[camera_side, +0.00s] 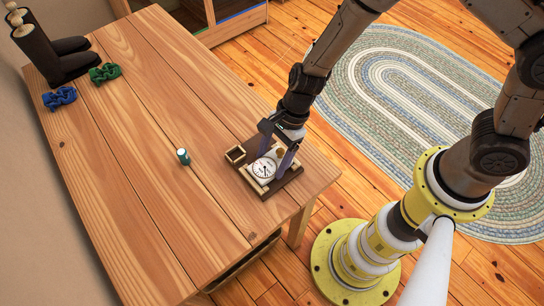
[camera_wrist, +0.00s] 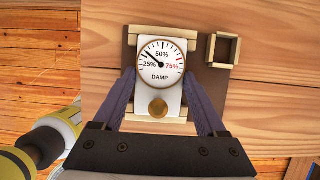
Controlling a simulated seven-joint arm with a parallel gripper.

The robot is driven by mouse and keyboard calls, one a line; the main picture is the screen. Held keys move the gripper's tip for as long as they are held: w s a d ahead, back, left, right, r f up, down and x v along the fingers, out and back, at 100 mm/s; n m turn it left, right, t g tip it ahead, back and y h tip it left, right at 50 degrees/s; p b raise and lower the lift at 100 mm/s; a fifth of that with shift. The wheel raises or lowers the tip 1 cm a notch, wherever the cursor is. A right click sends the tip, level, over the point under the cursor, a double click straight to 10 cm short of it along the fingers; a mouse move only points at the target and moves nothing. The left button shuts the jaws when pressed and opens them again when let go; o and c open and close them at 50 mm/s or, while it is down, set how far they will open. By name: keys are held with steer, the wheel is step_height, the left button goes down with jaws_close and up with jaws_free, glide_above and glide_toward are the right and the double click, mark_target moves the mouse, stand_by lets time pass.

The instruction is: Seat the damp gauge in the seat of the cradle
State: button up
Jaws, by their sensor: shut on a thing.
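The damp gauge (camera_wrist: 160,64) is a white plate with a round dial marked DAMP and a brass knob below the dial. It also shows in the side view (camera_side: 263,169). The cradle (camera_wrist: 214,82) is a dark brown board with pale wooden strips, near the table's right corner in the side view (camera_side: 292,188). My gripper (camera_wrist: 160,76) is shut on the gauge, one purple finger at each long side; it also shows in the side view (camera_side: 274,165). The gauge is over the seat between the strips, its dial overlapping the far strip. I cannot tell whether it rests fully down.
A small square wooden frame (camera_wrist: 223,50) stands on the cradle board beside the gauge. Green (camera_side: 105,73) and blue (camera_side: 59,98) pieces and dark boots (camera_side: 62,56) are at the far left. The table between is clear.

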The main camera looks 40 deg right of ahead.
steer(key=shift+f, duration=0.1)
steer(key=o, duration=1.5)
steer(key=shift+c, duration=0.2)
steer(key=shift+d+r, duration=0.1)
steer(key=shift+r, duration=0.35)
steer(key=s+d+r+n+t, duration=0.15)
steer(key=d+r+n, duration=0.35)
steer(key=r, duration=0.6)
steer(key=s+d+r+n+t, duration=0.1)
steer(key=s+d+r+n, duration=0.1)
steer(key=d+r, duration=0.7)
steer(key=s+d+r+n+t+h, duration=0.3)
steer(key=s+d+r+n, duration=0.5)
steer(key=s+n, duration=0.3)
steer(key=shift+s+d+r+h, duration=0.15)
steer(key=shift+s+d+h, duration=0.4)
steer(key=shift+d+h, duration=0.15)
